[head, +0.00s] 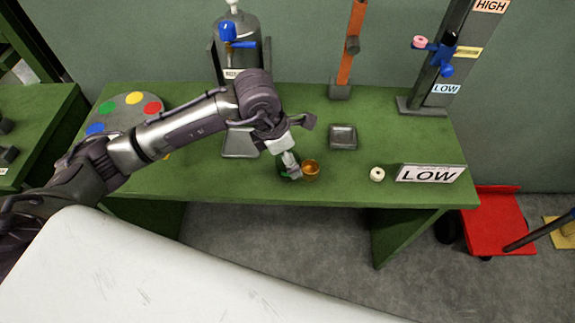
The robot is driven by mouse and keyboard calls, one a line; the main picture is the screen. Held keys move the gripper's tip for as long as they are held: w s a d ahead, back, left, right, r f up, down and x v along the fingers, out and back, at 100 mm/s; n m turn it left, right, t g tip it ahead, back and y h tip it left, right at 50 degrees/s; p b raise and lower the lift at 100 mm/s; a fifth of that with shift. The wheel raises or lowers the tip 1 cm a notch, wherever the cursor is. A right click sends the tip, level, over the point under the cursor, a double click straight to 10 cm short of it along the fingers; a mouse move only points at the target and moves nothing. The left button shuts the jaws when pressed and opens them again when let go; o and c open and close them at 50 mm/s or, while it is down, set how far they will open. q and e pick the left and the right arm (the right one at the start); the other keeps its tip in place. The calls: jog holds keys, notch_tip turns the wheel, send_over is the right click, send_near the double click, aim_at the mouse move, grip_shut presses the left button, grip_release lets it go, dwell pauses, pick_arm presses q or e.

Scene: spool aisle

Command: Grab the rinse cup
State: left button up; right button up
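A small amber cup (311,171), which looks like the rinse cup, stands upright near the front edge of the green table (220,182). My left arm reaches in from the left over the table. My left gripper (293,168) points down just left of the cup, its tip at or very near the cup's left side. I cannot tell whether it touches the cup or how its fingers are set. A small dark green patch shows by the tip, partly hidden. My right gripper is not in view.
A paint palette (122,112) lies at the left. Grey trays (343,137) (240,143), a small white ring (377,174) and a LOW sign (430,173) are on the table. A grey canister (238,40) and posts stand at the back. A red cart (497,220) is at the right.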

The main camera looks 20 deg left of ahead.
pick_arm(q)
jog(key=x, duration=0.2)
jog(key=p+x, duration=0.1)
jog(key=shift+w+a+f, duration=0.15)
jog(key=shift+a+f, duration=0.2)
jog(key=shift+f, duration=0.05)
jog(key=shift+w+d+f, duration=0.15)
jog(key=shift+f, duration=0.45)
jog(key=c, duration=1.1)
jog(key=shift+r, duration=0.1)
jog(key=shift+c, duration=0.2)
